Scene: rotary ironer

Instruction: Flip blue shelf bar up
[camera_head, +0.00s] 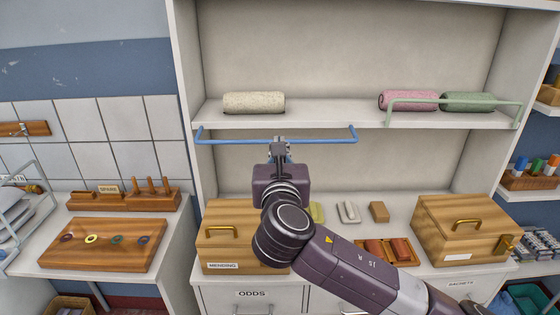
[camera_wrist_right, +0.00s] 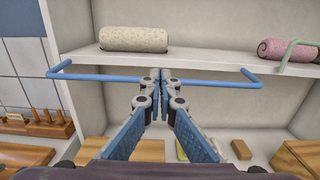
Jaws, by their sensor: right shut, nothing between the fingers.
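The blue shelf bar (camera_head: 320,141) is a thin U-shaped rail at the left half of the shelf's front edge. Its long rod hangs slightly below the shelf board (camera_head: 330,116), with its two ends turned back to the edge. It also shows in the wrist view (camera_wrist_right: 110,78). My right gripper (camera_head: 279,146) is shut and empty, with its fingertips at the middle of the rod. In the wrist view the fingertips (camera_wrist_right: 160,76) cover part of the rod; whether they touch it I cannot tell. My left gripper is out of view.
A cream roll (camera_head: 253,103) lies on the shelf behind the blue bar. A green bar (camera_head: 455,101) stands raised before pink (camera_head: 408,100) and green rolls. Below are a wooden MENDING box (camera_head: 225,243), another wooden box (camera_head: 455,230) and small items on the counter.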

